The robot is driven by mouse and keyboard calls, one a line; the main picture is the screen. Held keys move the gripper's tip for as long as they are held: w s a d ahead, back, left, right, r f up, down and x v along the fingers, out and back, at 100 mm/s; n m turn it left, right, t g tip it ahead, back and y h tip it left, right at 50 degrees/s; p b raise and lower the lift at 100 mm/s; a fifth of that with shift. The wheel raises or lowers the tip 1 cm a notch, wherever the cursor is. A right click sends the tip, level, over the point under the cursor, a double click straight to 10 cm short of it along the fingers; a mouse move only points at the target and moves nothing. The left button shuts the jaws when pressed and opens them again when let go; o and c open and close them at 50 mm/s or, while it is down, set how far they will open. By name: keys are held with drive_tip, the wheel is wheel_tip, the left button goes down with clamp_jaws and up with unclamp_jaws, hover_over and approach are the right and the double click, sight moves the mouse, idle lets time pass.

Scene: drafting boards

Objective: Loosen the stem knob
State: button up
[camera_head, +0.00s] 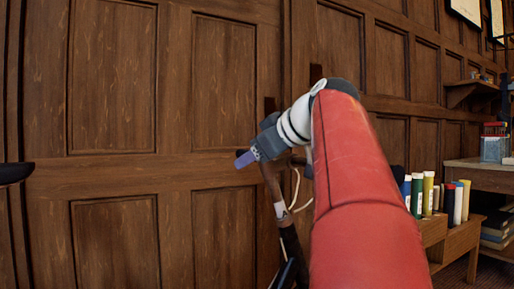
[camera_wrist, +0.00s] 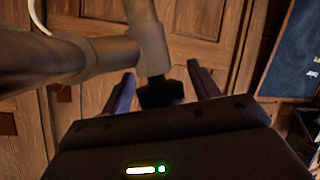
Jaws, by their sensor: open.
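In the wrist view, a dark knob (camera_wrist: 160,93) sits below the brown collar (camera_wrist: 150,50) where metal tubes meet. My gripper (camera_wrist: 162,86) is open, with one finger on each side of the knob. Gaps show between the knob and both fingers, and no contact is visible. In the head view, my gripper (camera_head: 244,160) is at the upper part of a brown and dark upright stand (camera_head: 274,182). The knob cannot be made out there, as my gripper and arm cover that area.
A panelled wooden wall (camera_head: 110,90) stands behind. Several coloured tubes (camera_head: 428,192) stand by a wooden shelf unit (camera_head: 460,240) at right. A pale cable (camera_head: 297,190) hangs by the stand. A dark blue board (camera_wrist: 292,55) shows at right in the wrist view.

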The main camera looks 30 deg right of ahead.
wheel_tip(320, 180, up, 20)
drive_tip(key=p, duration=1.9)
